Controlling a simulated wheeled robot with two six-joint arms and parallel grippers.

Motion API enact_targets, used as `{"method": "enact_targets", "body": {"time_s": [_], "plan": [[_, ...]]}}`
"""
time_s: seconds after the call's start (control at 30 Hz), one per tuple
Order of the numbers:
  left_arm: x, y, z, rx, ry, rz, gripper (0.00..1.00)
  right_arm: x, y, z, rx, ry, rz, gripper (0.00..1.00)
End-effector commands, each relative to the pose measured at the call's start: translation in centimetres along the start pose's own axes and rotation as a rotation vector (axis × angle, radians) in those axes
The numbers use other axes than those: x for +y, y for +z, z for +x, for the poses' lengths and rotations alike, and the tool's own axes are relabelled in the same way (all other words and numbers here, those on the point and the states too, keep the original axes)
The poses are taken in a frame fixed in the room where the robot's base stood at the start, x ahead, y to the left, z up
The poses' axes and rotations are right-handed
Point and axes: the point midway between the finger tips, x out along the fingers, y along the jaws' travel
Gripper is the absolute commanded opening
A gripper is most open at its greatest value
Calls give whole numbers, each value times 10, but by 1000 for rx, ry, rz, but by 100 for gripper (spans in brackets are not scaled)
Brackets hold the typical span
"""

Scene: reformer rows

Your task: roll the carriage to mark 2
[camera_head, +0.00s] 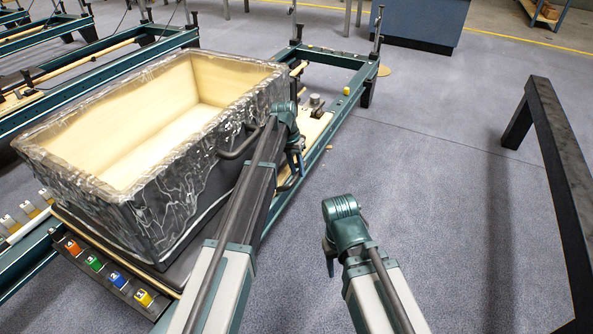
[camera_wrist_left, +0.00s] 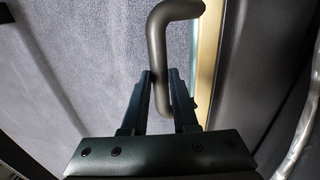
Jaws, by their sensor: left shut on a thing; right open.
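The carriage (camera_head: 165,277) is a dark platform low on the teal reformer frame, mostly hidden under a large plastic-wrapped bin (camera_head: 163,197). Coloured number tags sit on the frame's near end, with the blue mark 2 tag (camera_head: 117,279) between the green and yellow ones. My left gripper (camera_head: 297,166) is down beside the bin's right side. In the left wrist view its fingers (camera_wrist_left: 162,98) are shut on a dark bent handle (camera_wrist_left: 176,12). Its link to the carriage is hidden. My right gripper (camera_head: 331,258) is open and empty over bare floor.
The frame's rail (camera_head: 343,112) runs to the back right, with a small yellow knob (camera_head: 346,91) near its far end. Other reformers (camera_head: 35,42) stand at the left. A black beam (camera_head: 560,150) stands at the right. The floor between is clear.

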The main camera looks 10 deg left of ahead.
Motion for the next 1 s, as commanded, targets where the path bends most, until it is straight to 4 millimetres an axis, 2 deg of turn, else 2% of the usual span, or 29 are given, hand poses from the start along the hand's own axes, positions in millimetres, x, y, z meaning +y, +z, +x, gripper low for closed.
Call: {"method": "enact_targets", "body": {"time_s": [0.63,0.67,0.8,1.0], "plan": [[-1,0,0,0,-1,-1,0,0,0,0,0,0,0,50],[-1,0,0,0,-1,-1,33,0,0,0,0,0,0,50],[0,0,0,0,-1,-1,57,0,0,0,0,0,0,50],[0,0,0,0,0,0,57,0,0,0,0,0,0,50]]}}
